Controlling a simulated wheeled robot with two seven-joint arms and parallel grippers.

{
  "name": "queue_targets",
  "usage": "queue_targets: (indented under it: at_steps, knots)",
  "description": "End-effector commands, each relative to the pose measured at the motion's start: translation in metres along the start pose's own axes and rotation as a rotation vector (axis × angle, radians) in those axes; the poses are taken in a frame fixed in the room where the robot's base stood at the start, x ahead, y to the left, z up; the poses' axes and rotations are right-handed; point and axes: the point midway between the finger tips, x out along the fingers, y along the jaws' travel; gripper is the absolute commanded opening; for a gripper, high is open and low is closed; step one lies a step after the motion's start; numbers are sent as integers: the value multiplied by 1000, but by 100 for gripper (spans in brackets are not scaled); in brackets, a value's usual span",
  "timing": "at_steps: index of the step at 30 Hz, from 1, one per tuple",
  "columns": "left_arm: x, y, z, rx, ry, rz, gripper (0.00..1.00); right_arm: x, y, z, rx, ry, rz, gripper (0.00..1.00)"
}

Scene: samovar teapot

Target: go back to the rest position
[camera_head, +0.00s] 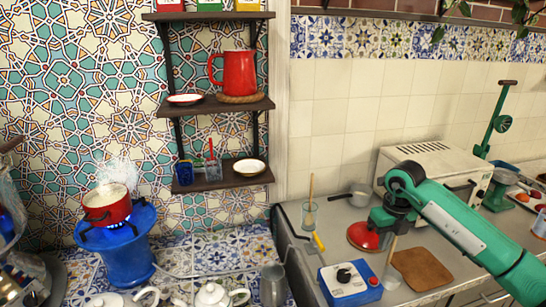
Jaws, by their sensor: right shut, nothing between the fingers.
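My green right arm comes in from the right, and its right gripper (380,221) points down over the grey counter. It is shut and holds nothing. A red round lid-like piece (361,237) shows just left of the gripper; I cannot tell whether they touch. My left gripper is not in view. A steaming red pot (107,209) sits on a blue burner (128,252) at the left. White teapots (211,296) stand at the bottom edge.
A blue-and-white box with a black knob (348,283), a brown board (421,269) and a glass with a stick (310,215) crowd the counter. A white toaster oven (437,170) stands behind my arm. Wall shelves (217,106) hold a red jug (237,74).

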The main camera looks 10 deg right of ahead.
Motion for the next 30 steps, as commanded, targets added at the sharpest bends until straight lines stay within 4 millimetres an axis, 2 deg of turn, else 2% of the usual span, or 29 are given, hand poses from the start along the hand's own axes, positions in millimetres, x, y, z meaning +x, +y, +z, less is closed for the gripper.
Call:
queue_targets:
  at_steps: [2,5,9,12,15,18,21,24,26,30]
  knots:
    - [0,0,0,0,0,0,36,9,18,2,-29,-19,56,0]
    - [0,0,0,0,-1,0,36,25,62,4,-88,-73,203,0]
    - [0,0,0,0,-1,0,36,37,147,1,-157,-179,511,0]
    - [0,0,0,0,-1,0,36,32,202,-5,-161,-256,743,0]
    - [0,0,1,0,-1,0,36,17,246,-12,-127,-333,971,0]
    - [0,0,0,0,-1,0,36,-4,278,-18,-51,-405,1190,0]
    - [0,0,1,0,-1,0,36,-28,296,-22,67,-474,1395,0]
    - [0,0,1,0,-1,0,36,-49,301,-23,226,-539,1577,0]
    - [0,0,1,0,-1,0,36,-58,298,-23,339,-574,1672,0]
    - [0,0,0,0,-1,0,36,-70,276,-21,655,-643,1845,0]
